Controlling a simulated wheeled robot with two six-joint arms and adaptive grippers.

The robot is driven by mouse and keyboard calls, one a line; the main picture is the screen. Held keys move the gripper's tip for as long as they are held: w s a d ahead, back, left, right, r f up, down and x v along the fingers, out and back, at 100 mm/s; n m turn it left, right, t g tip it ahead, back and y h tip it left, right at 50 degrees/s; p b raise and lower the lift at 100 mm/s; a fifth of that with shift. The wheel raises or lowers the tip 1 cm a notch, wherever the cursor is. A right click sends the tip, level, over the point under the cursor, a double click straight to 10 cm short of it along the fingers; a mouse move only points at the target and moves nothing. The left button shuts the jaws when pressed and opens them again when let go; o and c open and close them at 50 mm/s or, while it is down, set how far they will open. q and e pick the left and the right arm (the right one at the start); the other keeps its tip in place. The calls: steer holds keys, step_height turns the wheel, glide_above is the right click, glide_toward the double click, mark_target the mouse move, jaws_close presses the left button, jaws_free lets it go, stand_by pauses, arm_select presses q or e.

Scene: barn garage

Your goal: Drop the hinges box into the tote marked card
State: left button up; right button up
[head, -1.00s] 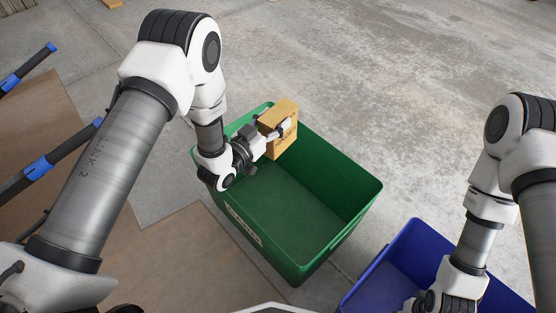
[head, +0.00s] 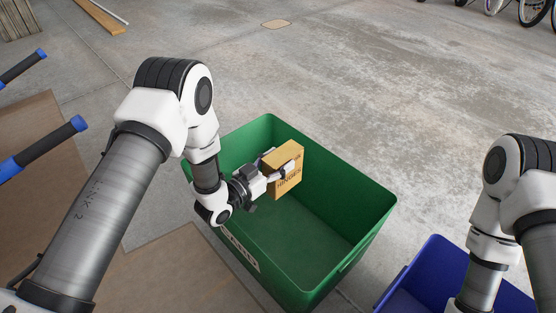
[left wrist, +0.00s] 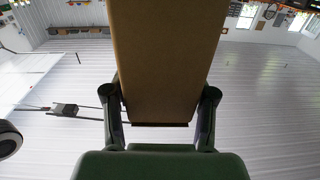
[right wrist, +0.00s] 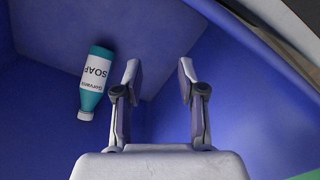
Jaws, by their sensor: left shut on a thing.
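The hinges box (head: 284,172) is a tan cardboard box with "HINGES" printed on its side. My left gripper (head: 283,172) is shut on it and holds it over the green tote, within its rim in the head view. The box also fills the upper middle of the left wrist view (left wrist: 167,60). The green tote (head: 350,190) has a white label (head: 240,250) on its near left wall, partly hidden, with letters ending like "ARD". My right gripper (right wrist: 153,80) is open and empty over the blue tote; its fingers are out of the head view.
The blue tote (head: 437,260) stands right of the green one. A soap bottle (right wrist: 97,82) with a teal and white body lies inside it. Cardboard sheeting (head: 185,275) covers the floor at left. Bare concrete lies beyond the totes.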

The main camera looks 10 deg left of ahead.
arm_select(q)
steer(key=shift+r, duration=0.1)
steer(key=o, duration=1)
steer(key=v, duration=1.2)
